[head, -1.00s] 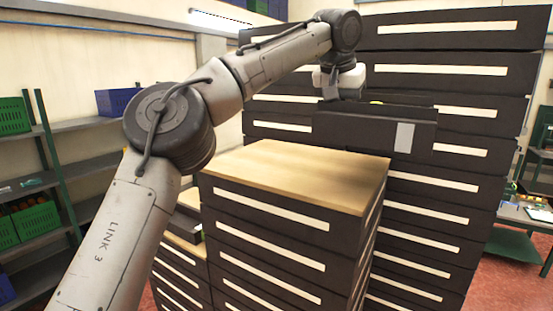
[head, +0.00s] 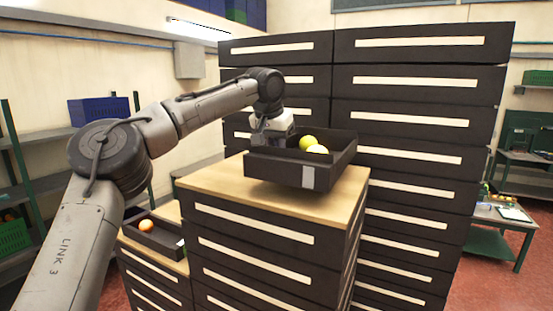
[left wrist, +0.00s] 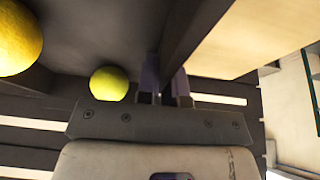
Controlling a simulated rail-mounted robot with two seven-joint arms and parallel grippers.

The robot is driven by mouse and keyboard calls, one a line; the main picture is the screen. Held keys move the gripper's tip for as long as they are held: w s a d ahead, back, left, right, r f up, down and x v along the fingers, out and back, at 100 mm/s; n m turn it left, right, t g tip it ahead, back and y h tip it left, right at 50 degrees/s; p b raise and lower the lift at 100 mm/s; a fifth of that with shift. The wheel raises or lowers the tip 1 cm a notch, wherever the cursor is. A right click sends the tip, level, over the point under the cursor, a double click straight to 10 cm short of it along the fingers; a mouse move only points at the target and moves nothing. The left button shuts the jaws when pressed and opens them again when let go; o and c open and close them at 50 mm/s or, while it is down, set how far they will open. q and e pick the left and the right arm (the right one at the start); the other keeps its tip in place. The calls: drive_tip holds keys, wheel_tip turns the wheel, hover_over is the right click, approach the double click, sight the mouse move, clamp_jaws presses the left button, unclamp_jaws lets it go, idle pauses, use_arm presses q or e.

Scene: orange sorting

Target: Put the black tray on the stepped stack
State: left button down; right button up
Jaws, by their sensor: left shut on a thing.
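The black tray (head: 275,170) holds two yellow-green fruits (head: 308,142) and has a pale label on its front. It is over the wooden top (head: 215,180) of the middle step of the stepped stack (head: 255,258); I cannot tell whether its underside touches the wood. My left gripper (head: 264,145) is shut on the tray's left wall. In the left wrist view, the fingers (left wrist: 165,85) straddle the dark tray wall (left wrist: 190,38), with a yellow fruit (left wrist: 109,83) close beside them. My right gripper is not in view.
A second dark tray (head: 168,242) with an orange fruit (head: 146,225) sits on the lower step at left. Tall dark drawer columns (head: 420,120) stand right behind the held tray. Shelves with crates line the left wall; a green table (head: 490,243) stands right.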

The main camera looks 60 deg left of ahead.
use_arm(q)
wheel_tip(320, 180, down, 4)
drive_tip(key=shift+r, duration=0.2)
drive_tip(key=shift+f, duration=0.25)
drive_tip(key=c, duration=1.3)
unclamp_jaws()
drive_tip(key=shift+o, duration=0.2)
drive_tip(key=shift+s+r, duration=0.1)
drive_tip(key=shift+r, duration=0.25)
drive_tip(key=v, duration=0.9)
drive_tip(key=shift+d+r, duration=0.1)
drive_tip(key=shift+r, duration=0.25)
drive_tip(key=shift+v, duration=0.9)
